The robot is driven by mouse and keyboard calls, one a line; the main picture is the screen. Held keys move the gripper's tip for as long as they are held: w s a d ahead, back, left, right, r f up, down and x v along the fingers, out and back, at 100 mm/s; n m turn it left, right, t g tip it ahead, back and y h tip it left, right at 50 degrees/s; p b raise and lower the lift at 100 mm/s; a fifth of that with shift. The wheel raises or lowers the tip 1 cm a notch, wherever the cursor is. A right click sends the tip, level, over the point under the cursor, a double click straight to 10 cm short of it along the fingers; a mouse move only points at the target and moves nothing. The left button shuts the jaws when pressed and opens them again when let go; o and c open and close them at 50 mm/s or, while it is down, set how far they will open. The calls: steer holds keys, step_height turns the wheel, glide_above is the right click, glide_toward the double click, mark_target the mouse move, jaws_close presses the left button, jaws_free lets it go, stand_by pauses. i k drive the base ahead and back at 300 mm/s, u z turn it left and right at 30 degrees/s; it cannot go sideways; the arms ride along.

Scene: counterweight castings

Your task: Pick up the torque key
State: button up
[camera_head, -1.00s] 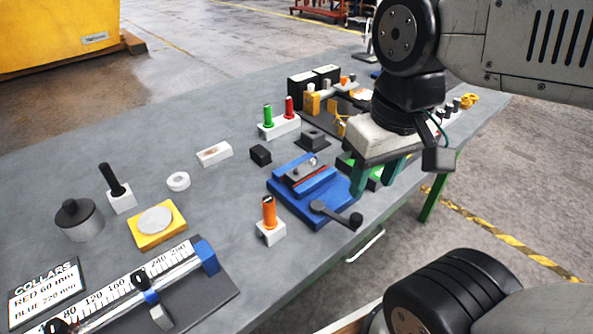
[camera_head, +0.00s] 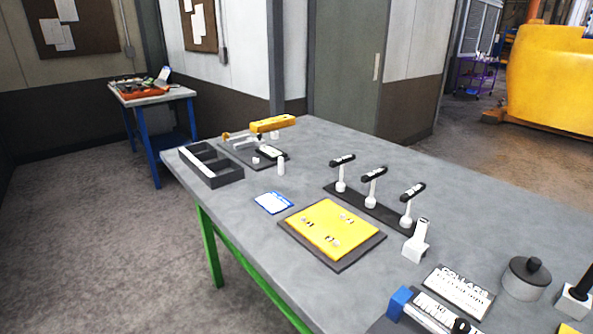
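Three T-shaped tools with black, white-marked handles stand upright on a dark strip (camera_head: 386,212): a far one (camera_head: 342,161), a middle one (camera_head: 374,174) and a near one (camera_head: 413,192). They look like torque keys, but I cannot read their markings or tell which one the task means. Their pale shafts end in round white bases. A separate white upright holder (camera_head: 416,246) stands just in front of the near tool. My gripper is not in view.
A yellow plate (camera_head: 330,222) on a dark mat, a blue-white card (camera_head: 273,203) and a black divided tray (camera_head: 212,166) lie on the grey table. A COLLARS sign (camera_head: 458,291) and lidded pot (camera_head: 526,279) are at lower right. Floor is clear at left.

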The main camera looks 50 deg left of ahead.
mark_target(340, 187)
steer(key=u, duration=2.15)
steer(key=k, duration=0.65)
steer(key=u, duration=0.95)
steer(key=i, duration=2.1)
steer(key=z, duration=1.4)
steer(key=i, duration=0.85)
steer(key=z, duration=0.8)
